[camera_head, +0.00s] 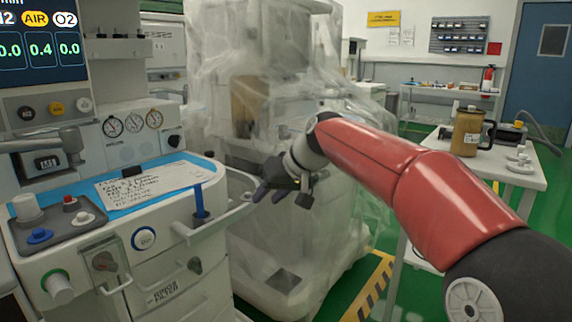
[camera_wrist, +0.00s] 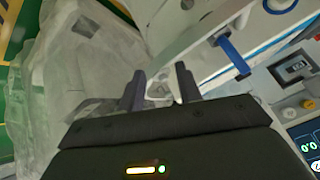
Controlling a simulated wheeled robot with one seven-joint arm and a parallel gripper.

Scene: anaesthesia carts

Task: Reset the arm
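My arm, red with dark joints, reaches in from the lower right in the head view. My gripper (camera_head: 268,190) is at its end, in front of the plastic-wrapped cart (camera_head: 325,235) and just right of the near anaesthesia cart (camera_head: 160,240). In the wrist view my gripper (camera_wrist: 160,90) shows two dark fingers standing apart with nothing held between them. Past the fingers are a pale cart edge and the translucent plastic. A blue strap (camera_wrist: 232,56) hangs from the cart rail there.
The near cart's blue top holds a handwritten sheet (camera_head: 142,183). A grey tray with knobs (camera_head: 55,226) is at its left. A white table (camera_head: 508,172) with a tan jug (camera_head: 467,131) stands at right. Green floor with a yellow-black stripe (camera_head: 371,290) shows between cart and table.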

